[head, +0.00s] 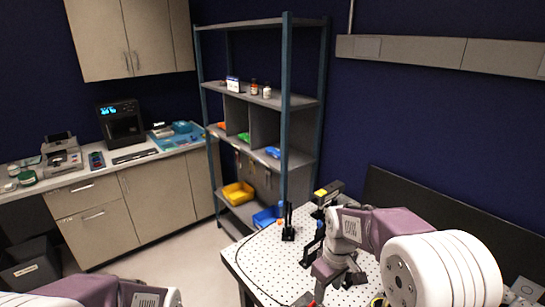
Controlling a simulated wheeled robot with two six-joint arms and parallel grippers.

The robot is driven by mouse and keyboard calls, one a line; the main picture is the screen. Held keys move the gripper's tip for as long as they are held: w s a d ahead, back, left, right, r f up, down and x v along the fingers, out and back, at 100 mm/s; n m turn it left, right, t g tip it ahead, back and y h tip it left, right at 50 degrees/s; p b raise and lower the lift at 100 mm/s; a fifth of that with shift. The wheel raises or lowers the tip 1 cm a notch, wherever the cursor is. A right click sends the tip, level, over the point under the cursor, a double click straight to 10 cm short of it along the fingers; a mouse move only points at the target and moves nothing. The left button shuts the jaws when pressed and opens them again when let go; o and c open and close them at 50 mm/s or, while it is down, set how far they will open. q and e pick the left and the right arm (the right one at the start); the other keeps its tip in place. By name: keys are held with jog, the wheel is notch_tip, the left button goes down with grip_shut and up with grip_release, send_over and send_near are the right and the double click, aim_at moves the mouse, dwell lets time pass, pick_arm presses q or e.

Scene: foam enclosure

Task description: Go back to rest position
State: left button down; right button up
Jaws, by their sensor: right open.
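My right arm comes in from the right over a white perforated table (262,262). My right gripper (334,287) hangs over the table with its fingers apart, and I see nothing between them. Part of my left arm (100,292) shows along the bottom left edge. Its gripper is outside the picture.
A small black stand (288,224) and a black device with a yellow label (327,192) stand on the table near my right arm. A shelf rack (285,110) stands behind. Open floor (170,265) lies left of the table.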

jog(key=s+d+f+m, duration=0.1)
jog(key=s+f+m, duration=0.2)
jog(key=s, duration=0.4)
jog(key=s+d+f+m, duration=0.1)
jog(key=s+f+m, duration=0.2)
jog(key=s, duration=0.4)
jog(key=shift+f+m+t+b, duration=0.15)
jog(key=shift+m+t+b, duration=0.2)
jog(key=shift+m, duration=0.25)
jog(key=shift+s, duration=0.1)
